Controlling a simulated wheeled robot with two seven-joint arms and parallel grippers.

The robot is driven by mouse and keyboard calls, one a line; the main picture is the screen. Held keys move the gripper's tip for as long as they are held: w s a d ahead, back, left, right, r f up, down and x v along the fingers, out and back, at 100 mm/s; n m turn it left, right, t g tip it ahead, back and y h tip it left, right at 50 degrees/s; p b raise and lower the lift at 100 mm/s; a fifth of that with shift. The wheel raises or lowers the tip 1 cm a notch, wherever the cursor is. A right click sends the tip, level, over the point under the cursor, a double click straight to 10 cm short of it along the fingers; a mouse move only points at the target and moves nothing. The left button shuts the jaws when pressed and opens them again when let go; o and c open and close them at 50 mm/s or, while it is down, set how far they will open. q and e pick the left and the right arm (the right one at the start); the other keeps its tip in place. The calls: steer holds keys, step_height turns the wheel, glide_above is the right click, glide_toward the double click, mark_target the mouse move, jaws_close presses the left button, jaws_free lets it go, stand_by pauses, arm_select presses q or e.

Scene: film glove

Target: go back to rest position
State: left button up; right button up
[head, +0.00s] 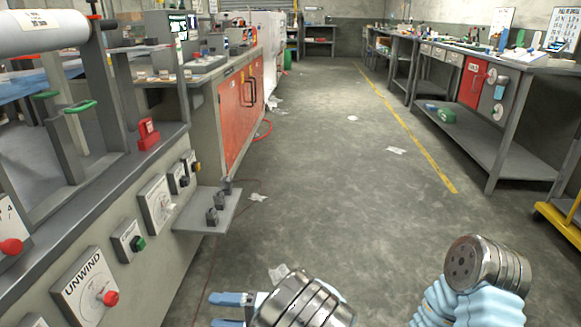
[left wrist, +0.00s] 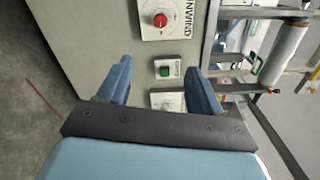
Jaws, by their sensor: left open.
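My left gripper (head: 229,310) shows at the bottom of the head view, with its two blue fingers apart and pointing left toward the grey machine. In the left wrist view the open fingers (left wrist: 160,92) have nothing between them. Beyond them is the machine's side panel (left wrist: 95,35) with a red knob (left wrist: 160,20) on a plate marked UNWIND and a green switch (left wrist: 165,71). The fingers look apart from the panel. My right arm shows at the bottom right of the head view, but its gripper is out of view.
The grey machine (head: 150,270) with a white film roll (head: 45,32) stands close on the left. A small shelf (head: 215,212) juts from it. Orange cabinet doors (head: 240,115) are behind. A workbench (head: 520,65) lines the right. The floor (head: 340,190) between is open, with scattered paper scraps.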

arm_select(q)
steer(key=s+a+f+m+g+h, duration=0.1)
steer(key=s+a+f+g+h, duration=0.15)
steer(key=s+f+h, duration=0.55)
steer(key=s+a+f+g+h, duration=0.1)
steer(key=s+f+g+h, duration=0.25)
steer(key=f, duration=0.85)
steer(key=s+d+f+n+t+h, duration=0.1)
steer(key=d+n+t+h, duration=0.1)
steer(key=h, duration=0.3)
steer(key=s+d+f+n+t+h+p, duration=0.1)
steer(key=d+f+n+t+h, duration=0.1)
steer(key=d+n+t+h, duration=0.1)
steer(key=d+n+h, duration=0.1)
steer(key=d+h, duration=0.1)
steer(key=shift+s+d+f+h, duration=0.2)
steer(key=shift+d+f+h, duration=0.05)
steer(key=shift+h, duration=0.1)
